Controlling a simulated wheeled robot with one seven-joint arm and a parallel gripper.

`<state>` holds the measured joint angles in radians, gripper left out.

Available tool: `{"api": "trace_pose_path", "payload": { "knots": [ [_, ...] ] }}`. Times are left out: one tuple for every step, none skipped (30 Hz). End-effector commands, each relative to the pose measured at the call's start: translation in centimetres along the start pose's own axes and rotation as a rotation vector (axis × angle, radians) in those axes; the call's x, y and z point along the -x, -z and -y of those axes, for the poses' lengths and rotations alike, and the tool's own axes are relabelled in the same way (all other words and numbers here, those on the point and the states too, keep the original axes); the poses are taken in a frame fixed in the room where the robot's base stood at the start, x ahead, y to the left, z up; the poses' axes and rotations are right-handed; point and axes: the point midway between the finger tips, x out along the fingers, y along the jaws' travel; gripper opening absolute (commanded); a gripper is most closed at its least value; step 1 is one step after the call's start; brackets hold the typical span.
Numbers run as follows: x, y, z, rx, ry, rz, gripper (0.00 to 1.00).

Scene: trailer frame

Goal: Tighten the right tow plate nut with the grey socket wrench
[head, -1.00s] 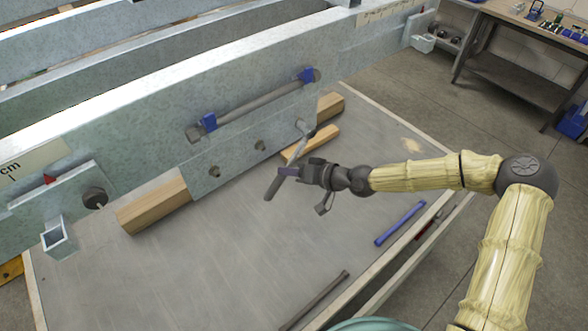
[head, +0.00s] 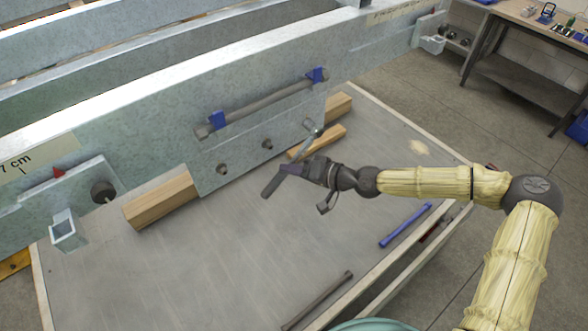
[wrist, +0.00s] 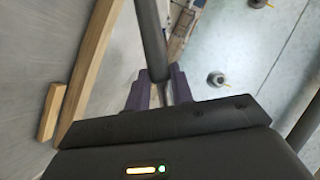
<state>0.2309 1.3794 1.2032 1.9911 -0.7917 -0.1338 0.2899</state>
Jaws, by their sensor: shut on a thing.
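The grey socket wrench (head: 304,146) is held in my gripper (head: 290,170), which is shut on its handle. In the wrist view, the wrench shaft (wrist: 150,40) runs up from between the purple fingers (wrist: 160,88). Two nuts show on the plate, a left one (head: 222,169) and one further right (head: 267,144). A nut also shows in the wrist view (wrist: 215,79). Any nut behind the wrench end is hidden.
Wooden blocks (head: 160,198) lie by the frame beam, with others (head: 318,141) behind the wrench. A blue wrench (head: 405,224) and a dark bar (head: 318,300) lie on the grey table (head: 230,260). The table's middle is clear. A workbench (head: 530,60) stands far right.

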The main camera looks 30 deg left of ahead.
Motion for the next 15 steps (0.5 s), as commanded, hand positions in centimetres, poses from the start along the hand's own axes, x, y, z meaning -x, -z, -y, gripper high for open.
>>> {"api": "trace_pose_path", "payload": {
  "knots": [
    [0.0,0.0,0.1,-0.010,0.007,-0.002,0.00],
    [0.0,0.0,0.3,-0.019,0.012,-0.002,0.00],
    [0.0,0.0,0.5,-0.034,0.022,-0.002,0.00],
    [0.0,0.0,0.6,-0.048,0.030,-0.002,0.00],
    [0.0,0.0,0.8,-0.064,0.039,-0.002,0.00],
    [0.0,0.1,1.1,-0.083,0.051,-0.003,0.00],
    [0.0,0.1,1.2,-0.096,0.059,-0.002,0.00],
    [0.0,0.1,1.4,-0.109,0.067,-0.002,0.00],
    [0.0,0.1,1.6,-0.123,0.074,-0.001,0.00],
    [0.1,0.1,1.7,-0.129,0.077,-0.001,0.00],
    [0.1,0.1,1.8,-0.133,0.079,-0.001,0.00],
    [0.1,0.1,1.9,-0.134,0.080,-0.001,0.00],
    [0.1,0.1,1.9,-0.134,0.080,-0.001,0.00],
    [0.1,0.1,1.9,-0.133,0.080,-0.001,0.00],
    [0.1,0.1,1.9,-0.133,0.079,-0.001,0.00]
  ]
}}
